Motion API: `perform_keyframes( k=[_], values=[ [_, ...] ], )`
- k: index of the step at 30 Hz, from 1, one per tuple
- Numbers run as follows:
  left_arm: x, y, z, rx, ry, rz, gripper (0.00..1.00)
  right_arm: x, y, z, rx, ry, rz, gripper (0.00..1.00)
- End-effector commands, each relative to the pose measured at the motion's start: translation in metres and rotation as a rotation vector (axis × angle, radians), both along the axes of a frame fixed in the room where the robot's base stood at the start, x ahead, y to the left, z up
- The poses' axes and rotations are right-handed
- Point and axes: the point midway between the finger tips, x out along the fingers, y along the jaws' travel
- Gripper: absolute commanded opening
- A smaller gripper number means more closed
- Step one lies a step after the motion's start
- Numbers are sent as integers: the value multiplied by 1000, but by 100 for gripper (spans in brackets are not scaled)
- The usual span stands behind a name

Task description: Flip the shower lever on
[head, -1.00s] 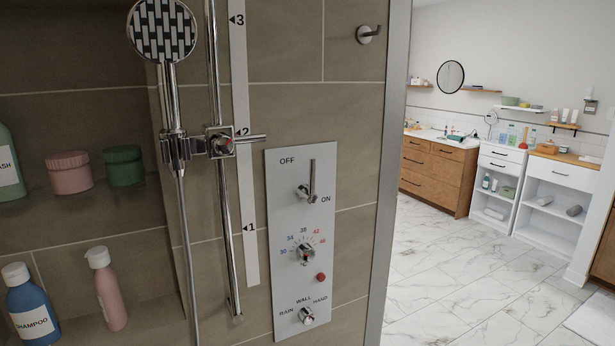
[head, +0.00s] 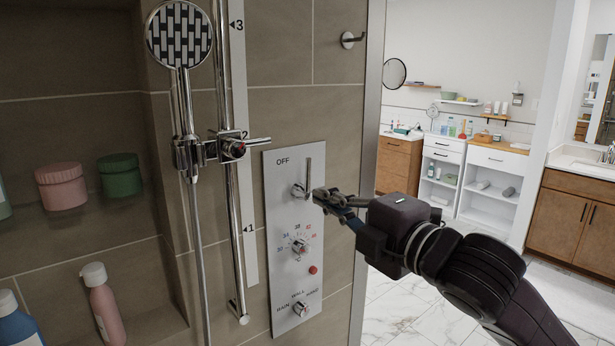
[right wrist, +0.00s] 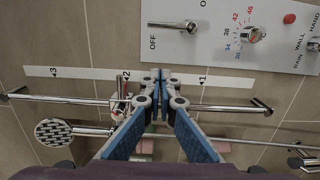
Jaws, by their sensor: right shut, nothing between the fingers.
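The shower lever (head: 308,175) is a slim metal bar on the light control panel (head: 283,230). It stands upright from its round pivot, beside the word OFF. The ON label is hidden behind my right gripper. In the right wrist view the lever (right wrist: 168,24) lies across the upper middle, with its free end towards the OFF side. My right gripper (head: 318,194) is shut and empty, just right of the lever's pivot in the head view. The right wrist view shows its closed fingertips (right wrist: 160,78) apart from the lever in the picture; contact cannot be told. My left gripper is not in view.
The temperature dial (head: 299,247), a red button (head: 313,269) and the lower selector knob (head: 301,309) sit below the lever. The shower rail (head: 234,240) and hand shower (head: 179,35) are to the left. Open floor (head: 400,300) lies to the right.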

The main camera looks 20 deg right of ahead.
Motion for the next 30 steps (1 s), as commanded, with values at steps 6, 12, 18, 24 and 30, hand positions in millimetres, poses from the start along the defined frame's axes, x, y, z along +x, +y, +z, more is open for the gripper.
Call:
perform_keyframes(
  k=[6,12,18,24,30],
  values=[
    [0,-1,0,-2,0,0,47,-1,1,1,-2,-3,1,0],
    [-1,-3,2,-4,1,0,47,4,2,2,2,-2,2,0],
    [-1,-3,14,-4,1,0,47,32,11,4,5,0,3,0],
    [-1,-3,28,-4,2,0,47,74,24,4,5,2,3,0],
    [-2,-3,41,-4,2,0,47,104,16,3,-1,2,-3,0]
  ],
)
